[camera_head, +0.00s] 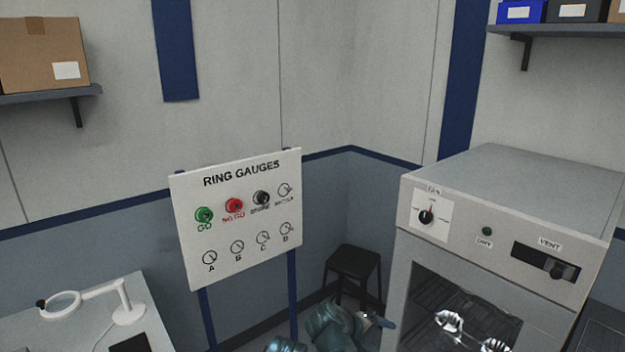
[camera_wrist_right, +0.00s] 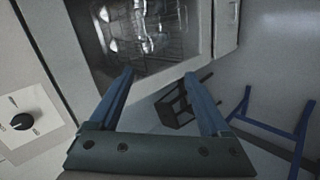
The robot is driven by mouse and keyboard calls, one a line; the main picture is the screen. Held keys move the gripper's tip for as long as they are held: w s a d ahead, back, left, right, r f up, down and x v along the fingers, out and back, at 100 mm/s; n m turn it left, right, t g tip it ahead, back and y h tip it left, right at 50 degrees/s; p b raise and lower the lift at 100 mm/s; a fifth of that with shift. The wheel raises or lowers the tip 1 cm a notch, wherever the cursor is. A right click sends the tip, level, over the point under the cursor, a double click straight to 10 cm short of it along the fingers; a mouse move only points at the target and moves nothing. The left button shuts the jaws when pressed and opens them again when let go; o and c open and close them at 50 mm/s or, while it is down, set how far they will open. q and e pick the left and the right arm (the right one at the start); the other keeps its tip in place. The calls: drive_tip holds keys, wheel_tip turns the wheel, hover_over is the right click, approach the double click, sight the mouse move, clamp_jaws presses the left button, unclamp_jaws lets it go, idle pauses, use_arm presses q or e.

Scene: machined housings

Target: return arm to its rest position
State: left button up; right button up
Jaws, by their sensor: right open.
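My right gripper (camera_head: 378,321) is low in the head view, in front of the stool and just left of the cabinet's opening. In the right wrist view its two blue fingers (camera_wrist_right: 159,74) stand wide apart with nothing between them. It is open and empty. Part of my teal arm shows at the bottom edge of the head view. My left gripper is not in view.
A grey cabinet (camera_head: 415,258) with a dial stands right; shiny metal parts (camera_head: 449,321) sit inside on a rack. A ring gauge board (camera_head: 238,262) stands left of a black stool (camera_head: 353,262). A white bench (camera_head: 70,335) with a magnifier (camera_head: 62,305) is far left.

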use_arm(q)
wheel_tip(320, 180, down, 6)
drive_tip(key=b, duration=0.5)
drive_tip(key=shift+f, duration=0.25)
use_arm(e)
drive_tip(key=s+a+f+g+y, duration=0.2)
drive_tip(key=s+a+f+y, duration=0.1)
drive_tip(key=s+a+f, duration=0.3)
drive_tip(key=s+a+f+g+y, duration=0.3)
drive_tip(key=s+a+f, duration=0.3)
drive_tip(key=s, duration=0.5)
wheel_tip(320, 180, down, 2)
drive_tip(key=shift+y, duration=0.6)
